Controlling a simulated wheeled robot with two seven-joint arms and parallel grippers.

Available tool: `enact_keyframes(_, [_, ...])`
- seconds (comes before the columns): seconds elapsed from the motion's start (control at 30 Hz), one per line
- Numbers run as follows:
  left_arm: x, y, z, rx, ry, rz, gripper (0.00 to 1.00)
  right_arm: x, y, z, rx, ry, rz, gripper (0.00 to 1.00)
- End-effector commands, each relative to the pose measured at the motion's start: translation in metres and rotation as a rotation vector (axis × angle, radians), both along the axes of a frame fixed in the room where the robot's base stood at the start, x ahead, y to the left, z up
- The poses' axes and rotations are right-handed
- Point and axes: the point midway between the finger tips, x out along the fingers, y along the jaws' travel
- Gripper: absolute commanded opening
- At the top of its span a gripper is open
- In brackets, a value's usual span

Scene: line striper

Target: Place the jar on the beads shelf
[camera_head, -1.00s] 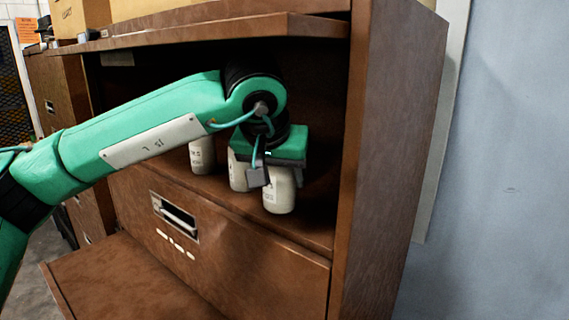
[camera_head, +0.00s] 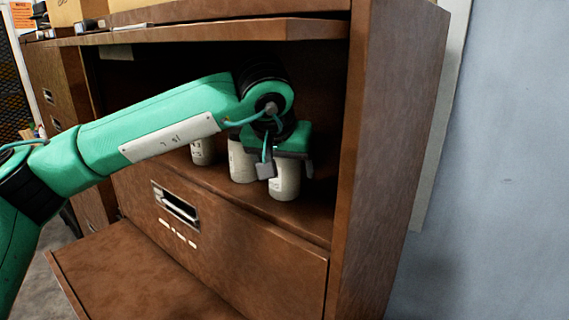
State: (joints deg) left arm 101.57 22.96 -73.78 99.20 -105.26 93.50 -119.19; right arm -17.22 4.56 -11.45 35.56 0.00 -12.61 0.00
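My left gripper (camera_head: 286,170) reaches into the open cabinet compartment from the left. Its fingers are at the sides of a pale, off-white jar (camera_head: 285,184) and look closed on its upper part. The jar is upright, just over or on the shelf (camera_head: 318,215) near the right wall; I cannot tell whether its base touches. A similar jar (camera_head: 240,162) stands just left of it, and another (camera_head: 202,152) stands further left, partly behind my arm. No readable beads label shows. My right gripper is not in view.
The cabinet's right side panel (camera_head: 385,150) stands close to the gripper. A raised door or panel (camera_head: 200,34) overhangs the compartment. Below are a drawer front (camera_head: 225,235) with a handle and a lowered brown panel (camera_head: 140,280). Boxes sit on top.

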Motion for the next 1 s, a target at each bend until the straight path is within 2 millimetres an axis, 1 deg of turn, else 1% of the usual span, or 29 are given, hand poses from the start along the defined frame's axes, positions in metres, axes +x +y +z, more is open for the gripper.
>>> enact_keyframes(0.13, [0.0, 0.0, 0.001, 0.0, 0.0, 0.0, 0.77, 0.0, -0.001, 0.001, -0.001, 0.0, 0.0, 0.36])
enact_keyframes(0.23, [0.0, 0.0, 0.006, 0.0, 0.0, 0.0, 0.77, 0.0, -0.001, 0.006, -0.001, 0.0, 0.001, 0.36])
enact_keyframes(0.3, [-0.002, 0.001, 0.004, 0.0, -0.002, 0.001, 0.77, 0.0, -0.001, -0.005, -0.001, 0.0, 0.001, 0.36])
enact_keyframes(0.37, [-0.005, 0.001, 0.008, 0.001, -0.003, 0.001, 0.77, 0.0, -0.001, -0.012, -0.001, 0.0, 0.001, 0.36])
enact_keyframes(0.47, [-0.024, 0.006, 0.008, 0.0, -0.004, -0.002, 0.77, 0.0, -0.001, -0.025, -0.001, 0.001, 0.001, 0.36])
enact_keyframes(0.6, [-0.056, 0.014, 0.007, 0.001, -0.004, -0.003, 0.77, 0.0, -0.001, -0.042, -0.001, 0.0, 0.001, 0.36])
enact_keyframes(0.8, [-0.097, 0.023, 0.009, 0.001, -0.004, -0.002, 0.77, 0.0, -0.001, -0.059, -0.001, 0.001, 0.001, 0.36])
enact_keyframes(0.9, [-0.11, 0.026, 0.011, 0.001, -0.002, -0.002, 0.77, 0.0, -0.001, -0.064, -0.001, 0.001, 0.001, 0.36])
enact_keyframes(1.0, [-0.119, 0.029, 0.012, 0.0, -0.001, 0.0, 0.77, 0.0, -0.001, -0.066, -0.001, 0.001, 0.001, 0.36])
